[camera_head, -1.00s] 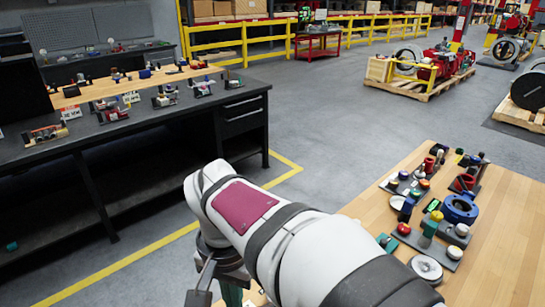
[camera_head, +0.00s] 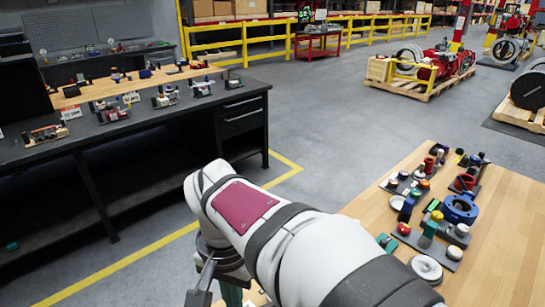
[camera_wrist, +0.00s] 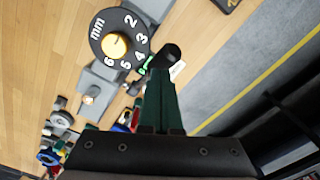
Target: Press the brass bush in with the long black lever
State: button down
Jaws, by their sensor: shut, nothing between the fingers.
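In the wrist view my gripper (camera_wrist: 162,125) has its green fingers together with nothing between them. Just beyond the fingertips is a black, rounded bar end (camera_wrist: 168,54), which looks like the end of the long black lever. I cannot tell whether the fingers touch it, and the rest of its length is not clear. To its left is a dark round dial (camera_wrist: 103,28) marked "mm" with numbers. A brass-coloured round piece (camera_wrist: 115,45) sits at its middle; I cannot tell whether this is the bush. In the head view my arm hides most of this area.
A grey block (camera_wrist: 95,90) and a cluster of small fixtures lie left of my gripper. In the head view, a blue ring-shaped part (camera_head: 460,208) and several coloured fixtures stand on the wooden table (camera_head: 500,270). A black bench (camera_head: 130,130) stands at the left.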

jog(key=shift+f, duration=0.1)
jog(key=shift+f, duration=0.65)
jog(key=shift+s+a+f, duration=0.25)
jog(key=shift+a+f, duration=0.05)
jog(key=shift+f, duration=0.2)
jog(key=shift+s+f, duration=0.1)
jog(key=shift+f, duration=0.05)
dwell(0.5)
jog(key=shift+s+a+f, duration=0.15)
jog(key=shift+a+f, duration=0.1)
jog(key=shift+f, duration=0.3)
